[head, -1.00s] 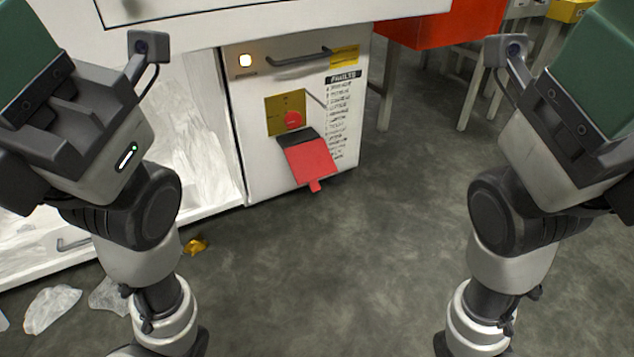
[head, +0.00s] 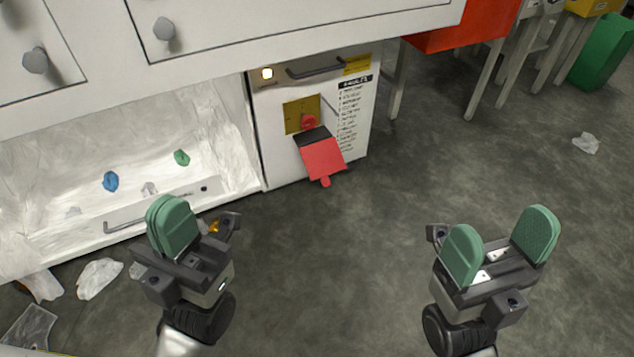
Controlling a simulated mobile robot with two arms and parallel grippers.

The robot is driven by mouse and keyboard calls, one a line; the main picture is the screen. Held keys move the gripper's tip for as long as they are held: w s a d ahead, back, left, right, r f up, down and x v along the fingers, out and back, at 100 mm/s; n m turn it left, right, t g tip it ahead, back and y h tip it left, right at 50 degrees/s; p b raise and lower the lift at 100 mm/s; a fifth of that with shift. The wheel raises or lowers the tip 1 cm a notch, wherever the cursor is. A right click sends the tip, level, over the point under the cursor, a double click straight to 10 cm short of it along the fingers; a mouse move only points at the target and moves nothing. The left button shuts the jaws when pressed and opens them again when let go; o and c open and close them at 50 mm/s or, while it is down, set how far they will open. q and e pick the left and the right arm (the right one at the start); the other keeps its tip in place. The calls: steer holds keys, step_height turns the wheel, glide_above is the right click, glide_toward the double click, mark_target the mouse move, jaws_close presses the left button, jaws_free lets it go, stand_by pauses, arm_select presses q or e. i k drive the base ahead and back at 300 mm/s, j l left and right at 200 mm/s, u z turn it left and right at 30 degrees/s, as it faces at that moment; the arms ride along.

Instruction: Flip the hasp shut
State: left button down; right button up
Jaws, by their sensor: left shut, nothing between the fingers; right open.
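The red hasp (head: 323,160) hangs folded down and outward on the front of a white cabinet (head: 273,150), with a dark hinge strip at its top and a small tab at its bottom. Above it is a brass plate (head: 293,117) with a round red knob (head: 309,121). My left gripper (head: 172,224) is shut and empty, low and to the left of the hasp. My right gripper (head: 499,246) is open and empty, low and to the right of the hasp. Neither touches the cabinet.
A grey bar handle (head: 314,69) and a lit lamp (head: 267,73) are above the plate. An open white bay (head: 60,160) with scraps lies left. Plastic film (head: 99,279) litters the floor. An orange-red box (head: 462,30) stands on legs at right. The floor between my grippers is clear.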

mark_target(322, 158)
steer(key=j+z, duration=0.1)
steer(key=z, duration=1.25)
steer(key=j, duration=1)
steer(key=i+j, duration=0.15)
steer(key=j, duration=0.85)
